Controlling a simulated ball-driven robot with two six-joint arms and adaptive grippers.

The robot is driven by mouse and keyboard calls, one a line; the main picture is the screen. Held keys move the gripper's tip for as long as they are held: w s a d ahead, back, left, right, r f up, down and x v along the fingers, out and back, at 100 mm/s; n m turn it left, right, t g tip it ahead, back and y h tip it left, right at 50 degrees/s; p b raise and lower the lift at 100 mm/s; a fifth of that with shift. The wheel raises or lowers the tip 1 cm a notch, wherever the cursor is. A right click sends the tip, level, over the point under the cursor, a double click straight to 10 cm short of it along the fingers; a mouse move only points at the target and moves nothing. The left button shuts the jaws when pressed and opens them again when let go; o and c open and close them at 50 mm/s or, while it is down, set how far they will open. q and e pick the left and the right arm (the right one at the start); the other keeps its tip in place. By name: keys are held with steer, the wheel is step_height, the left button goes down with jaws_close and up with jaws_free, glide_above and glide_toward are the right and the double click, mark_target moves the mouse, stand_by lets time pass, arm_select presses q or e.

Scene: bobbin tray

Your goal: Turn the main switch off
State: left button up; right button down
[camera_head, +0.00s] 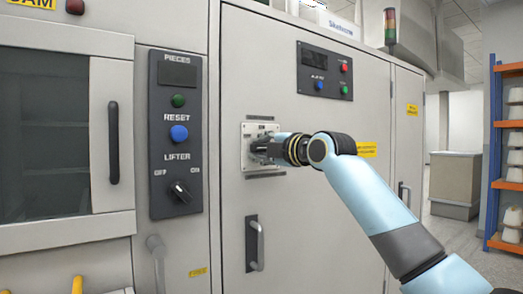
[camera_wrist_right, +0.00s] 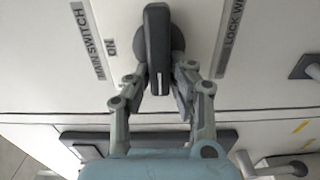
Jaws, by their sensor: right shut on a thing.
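The main switch is a dark handle on a light square plate (camera_head: 248,133) on the grey cabinet door. In the right wrist view the handle (camera_wrist_right: 157,40) lies straight up and down, with a white mark at its lower end. The word ON stands to its left beside the MAIN SWITCH label (camera_wrist_right: 87,40), so the handle does not point at ON. An OFF mark is not seen. My right gripper (camera_head: 262,149) is at the plate, and its fingers (camera_wrist_right: 159,88) close on both sides of the handle's lower end. My left gripper is out of view.
Left of the switch is a dark control panel (camera_head: 176,100) with a lifter knob (camera_head: 181,192). A door handle (camera_head: 254,243) projects below the plate. A small button panel (camera_head: 324,72) is above right. Open floor and orange shelving (camera_head: 493,150) lie to the right.

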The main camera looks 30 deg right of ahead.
steer(key=shift+f, duration=0.1)
stand_by(0.3)
steer(key=c, duration=1.2)
jaws_free()
steer(key=shift+a, duration=0.1)
steer(key=shift+s, duration=0.1)
steer(key=s+d, duration=0.1)
steer(key=s, duration=1)
steer(key=shift+s+d, duration=0.3)
steer(key=shift+d, duration=0.05)
